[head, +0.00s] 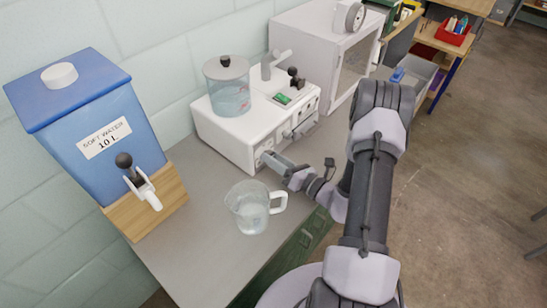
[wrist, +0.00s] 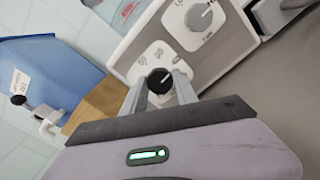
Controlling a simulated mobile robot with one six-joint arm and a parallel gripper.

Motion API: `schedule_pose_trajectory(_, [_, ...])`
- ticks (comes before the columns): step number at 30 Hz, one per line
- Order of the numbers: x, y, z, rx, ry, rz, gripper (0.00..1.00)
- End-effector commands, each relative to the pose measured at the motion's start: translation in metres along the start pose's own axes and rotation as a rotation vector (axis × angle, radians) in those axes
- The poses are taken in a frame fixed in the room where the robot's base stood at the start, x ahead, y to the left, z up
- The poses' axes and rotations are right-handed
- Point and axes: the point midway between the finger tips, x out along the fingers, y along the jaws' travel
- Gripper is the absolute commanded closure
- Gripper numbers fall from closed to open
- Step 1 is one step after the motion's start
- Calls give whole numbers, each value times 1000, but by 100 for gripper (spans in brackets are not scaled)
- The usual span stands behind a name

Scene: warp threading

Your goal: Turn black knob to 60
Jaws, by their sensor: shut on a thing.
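The black knob (wrist: 159,80) is on the lower front panel of the white machine (wrist: 160,40). It is small and round, with a pale pointer mark across its face. My gripper (wrist: 161,86) is shut on the knob, one finger on each side of it. In the head view my gripper (head: 274,160) reaches the front face of the white machine (head: 232,138) and hides the knob. The scale marks around the knob are too small and too covered to read.
A larger grey dial (wrist: 201,14) sits above right of the knob. A glass beaker with water (head: 248,208) stands on the counter close to my gripper. A blue water tank (head: 85,110) with a tap is at left. A white oven-like box (head: 318,50) stands behind.

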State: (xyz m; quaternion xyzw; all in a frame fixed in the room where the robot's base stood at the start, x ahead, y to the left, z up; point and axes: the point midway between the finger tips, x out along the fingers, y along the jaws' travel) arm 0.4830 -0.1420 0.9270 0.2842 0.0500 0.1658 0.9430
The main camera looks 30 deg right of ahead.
Motion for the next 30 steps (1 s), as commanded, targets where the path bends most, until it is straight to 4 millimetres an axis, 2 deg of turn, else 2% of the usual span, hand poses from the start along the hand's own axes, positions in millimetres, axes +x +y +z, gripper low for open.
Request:
schedule_pose_trajectory(11, [0,0,-1,4,2,0,100])
schedule_pose_trajectory(12, [0,0,-1,4,2,0,58])
schedule_pose_trajectory(14, [0,0,-1,4,1,0,46])
schedule_pose_trajectory(15, [0,0,-1,3,1,0,44])
schedule_pose_trajectory(25, [-4,0,0,3,0,-2,44])
schedule_pose_trajectory(28, [-19,-1,1,4,-1,-4,44])
schedule_pose_trajectory(30, [-37,-1,2,6,-2,-6,44])
